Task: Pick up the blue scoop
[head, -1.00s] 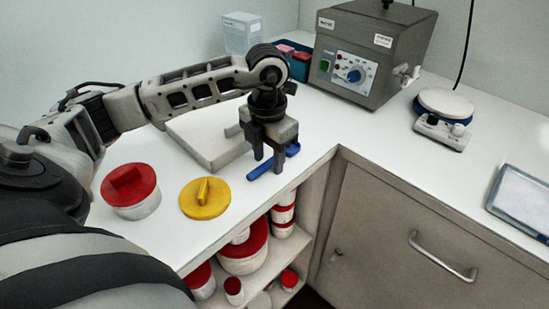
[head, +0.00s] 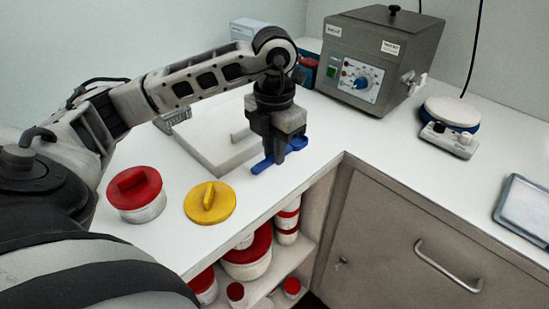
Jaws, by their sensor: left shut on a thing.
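The blue scoop (head: 263,165) is at the front of the white counter, near the inner corner. My left gripper (head: 277,158) points down over it and is shut on it. The fingers cover the scoop's middle; one end shows to the left and the other (head: 299,142) to the right. I cannot tell whether the scoop is clear of the counter. My right gripper is not in view.
A red-lidded tub (head: 136,192) and a yellow lid (head: 209,202) sit left of the scoop. A pale flat tray (head: 208,147) lies behind it. A grey machine (head: 372,58) and a round-topped device (head: 451,113) stand to the right. Open shelves with tubs (head: 247,262) are below.

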